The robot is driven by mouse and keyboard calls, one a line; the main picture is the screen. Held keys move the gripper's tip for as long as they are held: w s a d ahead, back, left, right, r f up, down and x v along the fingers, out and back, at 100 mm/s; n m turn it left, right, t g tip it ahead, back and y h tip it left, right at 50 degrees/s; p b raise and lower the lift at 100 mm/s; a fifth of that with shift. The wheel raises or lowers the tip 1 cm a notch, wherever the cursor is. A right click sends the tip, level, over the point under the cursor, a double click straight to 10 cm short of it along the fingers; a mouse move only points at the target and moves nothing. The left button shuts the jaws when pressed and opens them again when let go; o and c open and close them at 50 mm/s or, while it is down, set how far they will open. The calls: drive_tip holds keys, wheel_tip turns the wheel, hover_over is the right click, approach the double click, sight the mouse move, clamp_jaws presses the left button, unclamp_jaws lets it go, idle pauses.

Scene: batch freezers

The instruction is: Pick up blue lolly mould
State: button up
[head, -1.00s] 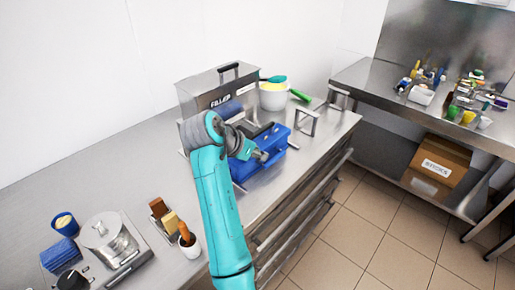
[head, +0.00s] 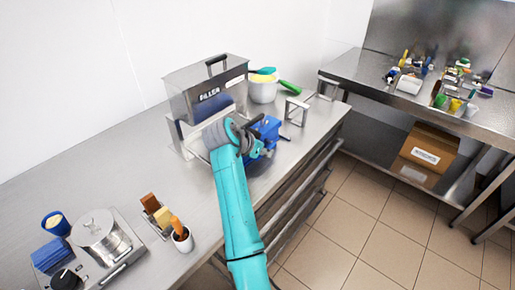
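The blue lolly mould (head: 268,128) is on the steel counter in front of the filler, largely hidden behind my arm. Only its upper and right parts show. My gripper (head: 263,150) is at the near side of the mould and overlaps it in the head view. The wrist and the blue parts hide the fingertips. I cannot tell whether the fingers touch the mould or whether they are open or shut.
The steel filler (head: 208,90) stands behind the mould. A white bowl (head: 263,92) and a metal stand (head: 296,108) are to its right. A pot (head: 100,236), a blue stack (head: 50,253) and a white cup (head: 183,240) are at left.

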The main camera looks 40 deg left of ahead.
drive_tip(key=shift+w+f, duration=0.3)
drive_tip(key=shift+w, duration=0.05)
clamp_jaws()
drive_tip(key=shift+d, duration=0.15)
